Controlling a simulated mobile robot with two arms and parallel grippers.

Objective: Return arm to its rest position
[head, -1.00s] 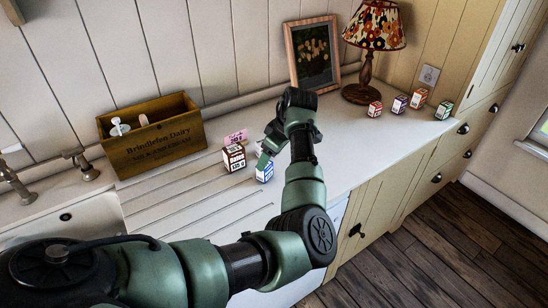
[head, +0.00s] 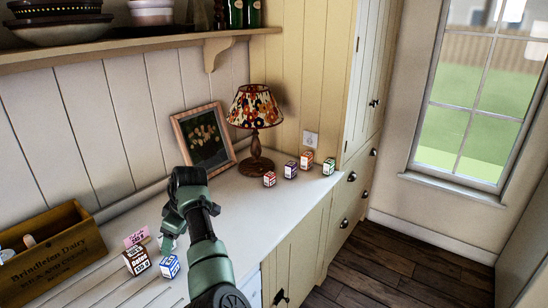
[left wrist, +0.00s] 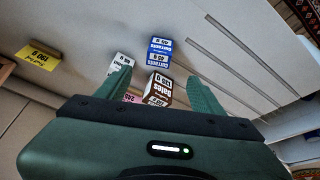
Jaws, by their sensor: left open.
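My left gripper (head: 169,240) is open in the head view, pointing down just above a small group of boxes on the counter. The left wrist view shows both fingers of the left gripper (left wrist: 161,75) spread apart, with nothing held. Beyond them are the Dates box (left wrist: 159,88), blue Currants box (left wrist: 159,50) and a whitish box (left wrist: 121,62). My gripper body hides part of the group. My right gripper is not in view.
A wooden Brindlefen Dairy crate (head: 52,254) stands at the left. A picture frame (head: 205,140), a lamp (head: 255,108) and a row of several small boxes (head: 291,170) stand farther along the counter (head: 235,200). A shelf (head: 130,46) hangs above.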

